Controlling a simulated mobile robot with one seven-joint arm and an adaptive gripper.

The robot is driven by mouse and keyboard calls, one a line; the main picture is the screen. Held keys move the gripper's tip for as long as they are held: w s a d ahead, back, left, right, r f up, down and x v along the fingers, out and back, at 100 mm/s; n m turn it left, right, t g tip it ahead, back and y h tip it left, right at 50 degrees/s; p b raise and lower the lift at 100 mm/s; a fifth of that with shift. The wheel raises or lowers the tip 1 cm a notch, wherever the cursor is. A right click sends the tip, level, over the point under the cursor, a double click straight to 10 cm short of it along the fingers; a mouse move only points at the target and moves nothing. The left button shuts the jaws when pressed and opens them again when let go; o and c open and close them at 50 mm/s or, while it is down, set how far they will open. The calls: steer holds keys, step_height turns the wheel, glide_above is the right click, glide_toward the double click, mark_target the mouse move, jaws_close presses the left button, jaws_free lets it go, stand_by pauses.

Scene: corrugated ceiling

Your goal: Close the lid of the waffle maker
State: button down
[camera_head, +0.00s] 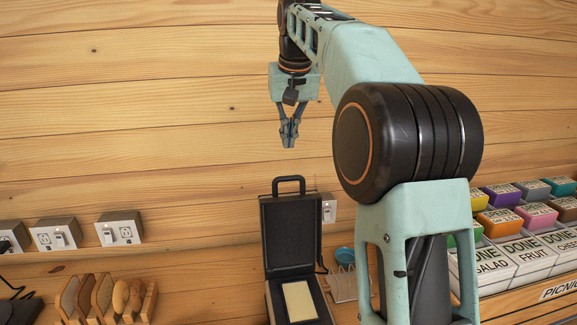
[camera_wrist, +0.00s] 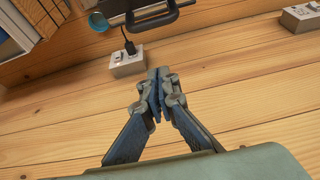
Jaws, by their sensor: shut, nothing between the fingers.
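The waffle maker (camera_head: 289,238) is a black, case-like appliance standing against the wooden wall in the head view. Its lid is raised upright, with a handle (camera_head: 288,181) on the top edge. A pale rectangular piece (camera_head: 299,301) lies in its base. The base's front is cut off by the frame's lower edge. My gripper (camera_head: 289,141) is shut and empty, pointing down above the raised lid and apart from it. In the wrist view my gripper (camera_wrist: 159,79) has its fingertips together, and the handle (camera_wrist: 155,19) shows beyond them at the top.
Wall outlets (camera_head: 55,234) line the wall at left, above a wooden rack (camera_head: 106,298) of bread-like pieces. A wire rack (camera_head: 346,284) with a blue round item stands just right of the waffle maker. Labelled boxes (camera_head: 516,257) with coloured tops fill the right side.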

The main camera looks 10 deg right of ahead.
step_height(320, 180, down, 7)
steer(key=s, duration=0.1)
stand_by(0.5)
steer(key=shift+s, duration=0.1)
steer(key=shift+f, duration=0.1)
